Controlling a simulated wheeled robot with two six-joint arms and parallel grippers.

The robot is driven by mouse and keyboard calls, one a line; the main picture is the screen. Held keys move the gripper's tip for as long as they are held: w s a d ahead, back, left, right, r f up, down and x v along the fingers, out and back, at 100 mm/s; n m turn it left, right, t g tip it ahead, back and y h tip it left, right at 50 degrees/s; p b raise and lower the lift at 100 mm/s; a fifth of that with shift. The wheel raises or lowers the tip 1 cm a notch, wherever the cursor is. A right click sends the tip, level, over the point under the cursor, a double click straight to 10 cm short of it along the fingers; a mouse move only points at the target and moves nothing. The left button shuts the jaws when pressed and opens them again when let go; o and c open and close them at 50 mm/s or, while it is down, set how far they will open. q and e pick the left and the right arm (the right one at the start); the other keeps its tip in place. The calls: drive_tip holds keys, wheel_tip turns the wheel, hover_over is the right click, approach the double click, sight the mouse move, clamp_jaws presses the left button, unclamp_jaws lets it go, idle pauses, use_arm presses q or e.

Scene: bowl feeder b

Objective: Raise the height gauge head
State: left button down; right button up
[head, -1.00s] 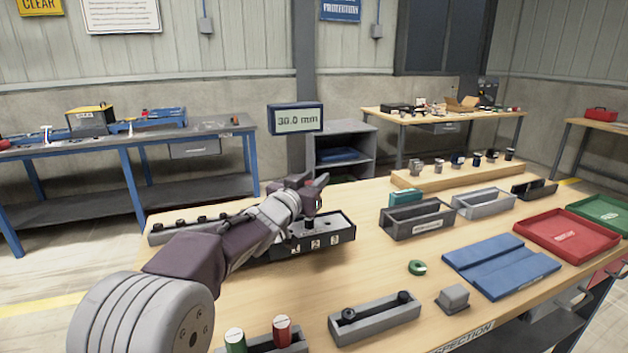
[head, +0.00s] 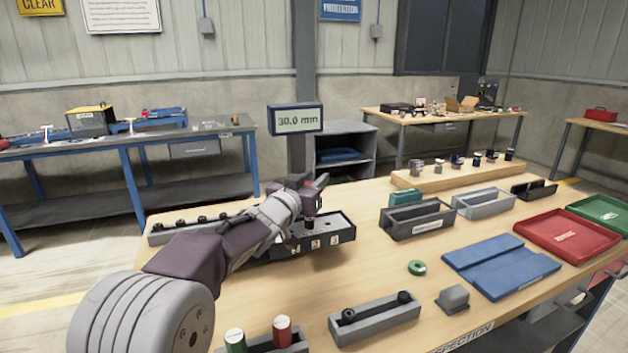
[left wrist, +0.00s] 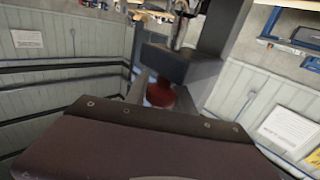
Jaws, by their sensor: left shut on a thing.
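The height gauge's display (head: 296,119) reads about 30.0 mm above the bench. My left gripper (head: 313,192) is at the gauge, over the back of the dark fixture tray (head: 335,238), and hides much of the gauge there. In the left wrist view, the gauge head shows as a dark grey block (left wrist: 180,65) with a red knob (left wrist: 160,95) under it. My left gripper is shut on the red knob, its fingers on either side of it. My right gripper is not in view.
The bench is clear around the ring.

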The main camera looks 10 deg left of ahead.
use_arm(q)
wheel_tip(320, 180, up, 4)
drive_tip(key=p, duration=0.3)
drive_tip(key=shift+f, duration=0.1)
drive_tip(key=c, duration=1.1)
unclamp_jaws()
drive_tip(key=shift+f, duration=0.1)
drive_tip(key=s, duration=0.3)
drive_tip(key=s+a, duration=0.1)
drive_tip(key=s, duration=0.5)
drive_tip(key=shift+a+p, duration=0.35)
drive_tip(key=shift+a, duration=0.05)
drive_tip(key=shift+f, duration=0.1)
